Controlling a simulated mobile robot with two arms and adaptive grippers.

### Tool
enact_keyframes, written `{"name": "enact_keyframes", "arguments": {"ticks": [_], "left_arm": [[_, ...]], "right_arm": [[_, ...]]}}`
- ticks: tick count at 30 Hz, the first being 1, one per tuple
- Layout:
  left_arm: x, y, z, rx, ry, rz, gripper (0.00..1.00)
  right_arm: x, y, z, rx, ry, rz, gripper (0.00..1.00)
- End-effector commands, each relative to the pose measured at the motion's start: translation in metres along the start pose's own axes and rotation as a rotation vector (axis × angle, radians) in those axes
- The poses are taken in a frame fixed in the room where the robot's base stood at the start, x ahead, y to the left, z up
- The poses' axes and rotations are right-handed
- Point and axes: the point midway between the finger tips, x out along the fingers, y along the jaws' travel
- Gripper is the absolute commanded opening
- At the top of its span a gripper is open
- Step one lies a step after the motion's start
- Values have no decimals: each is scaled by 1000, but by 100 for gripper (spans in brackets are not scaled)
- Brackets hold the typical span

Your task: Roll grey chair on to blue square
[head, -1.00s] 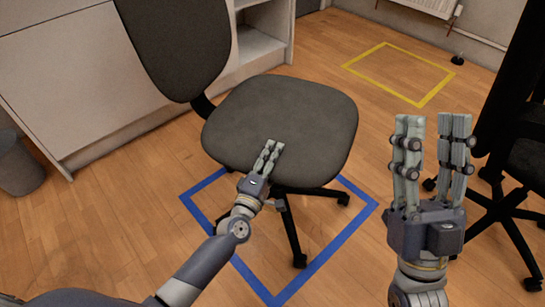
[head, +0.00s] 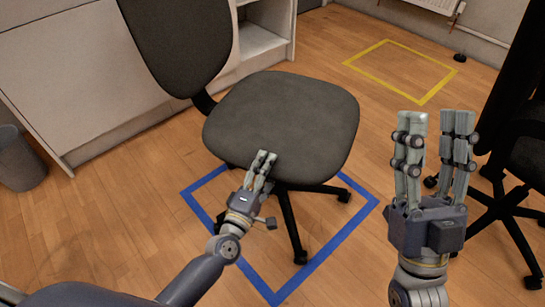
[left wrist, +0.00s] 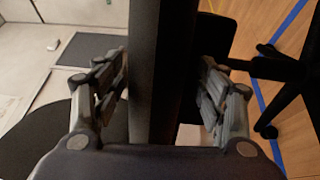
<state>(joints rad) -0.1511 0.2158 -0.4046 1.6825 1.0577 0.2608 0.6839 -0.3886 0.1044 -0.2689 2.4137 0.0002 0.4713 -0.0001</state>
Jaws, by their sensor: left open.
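The grey chair (head: 285,115) stands upright, with its seat over the blue square (head: 327,252) taped on the floor. Its front and right legs show inside the tape; the far legs and the square's far side are hidden by the seat. My left gripper (head: 263,156) is at the seat's near edge. In the left wrist view its open fingers (left wrist: 158,95) lie on either side of the dark seat edge (left wrist: 157,60); I cannot tell whether they touch it. My right gripper (head: 435,118) is upright, open and empty, to the right of the chair.
A black chair (head: 518,155) stands at the right edge. A yellow taped square (head: 402,72) lies empty at the back. A white cabinet (head: 70,90) and a grey bin (head: 18,160) are on the left. Floor is clear left of the blue square.

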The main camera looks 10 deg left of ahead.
Motion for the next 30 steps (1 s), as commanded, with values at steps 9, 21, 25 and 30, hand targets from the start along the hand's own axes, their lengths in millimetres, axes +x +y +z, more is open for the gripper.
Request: {"name": "enact_keyframes", "arguments": {"ticks": [9, 21, 25, 30], "left_arm": [[-53, 0, 0, -1, -1, -1, 66], [-60, 0, 0, -2, 0, 1, 66], [-60, 0, 0, -2, 0, 1, 66], [-60, 0, 0, 0, -2, 0, 66]], "right_arm": [[0, 0, 0, 0, -1, 1, 40], [0, 0, 0, 0, -1, 1, 40], [0, 0, 0, 0, -1, 1, 40], [0, 0, 0, 0, -1, 1, 40]]}}
